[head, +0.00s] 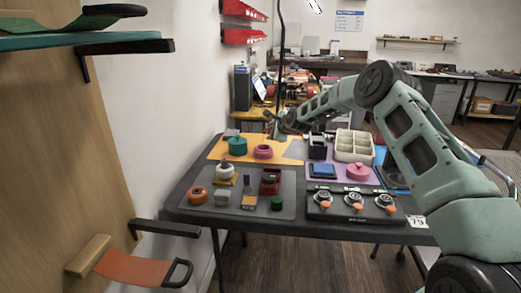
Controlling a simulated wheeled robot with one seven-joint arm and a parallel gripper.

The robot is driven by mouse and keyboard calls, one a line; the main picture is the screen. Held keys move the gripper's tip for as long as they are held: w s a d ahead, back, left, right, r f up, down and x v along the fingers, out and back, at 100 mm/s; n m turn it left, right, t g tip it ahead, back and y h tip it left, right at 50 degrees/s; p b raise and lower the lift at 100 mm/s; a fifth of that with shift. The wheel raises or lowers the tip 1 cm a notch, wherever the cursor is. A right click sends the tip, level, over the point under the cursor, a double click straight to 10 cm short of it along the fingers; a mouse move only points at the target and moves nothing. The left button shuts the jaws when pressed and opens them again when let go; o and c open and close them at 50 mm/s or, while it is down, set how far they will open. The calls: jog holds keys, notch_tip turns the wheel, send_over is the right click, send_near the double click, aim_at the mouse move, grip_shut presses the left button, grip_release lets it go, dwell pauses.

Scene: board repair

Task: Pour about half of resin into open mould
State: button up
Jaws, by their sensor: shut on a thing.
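My gripper (279,130) is at the end of my arm, low over the back edge of the table, behind the orange mat. It is small and dark in the head view. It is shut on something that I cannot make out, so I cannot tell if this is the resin. A pink ring-shaped piece (263,151) lies on the orange mat, in front of the gripper and a little left; it may be the open mould. A pink piece with a raised top (357,171) sits on the purple mat. No resin level shows.
A teal round pot (237,146) stands on the orange mat (291,153). A cream compartment tray (355,140) and a black box (318,147) stand to the right. The grey mat (224,211) holds several small items. A black panel with dials (354,209) is at front right.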

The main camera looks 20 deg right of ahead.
jog(key=shift+d, duration=0.2)
dwell(0.5)
jog(key=shift+r, duration=0.15)
dwell(0.7)
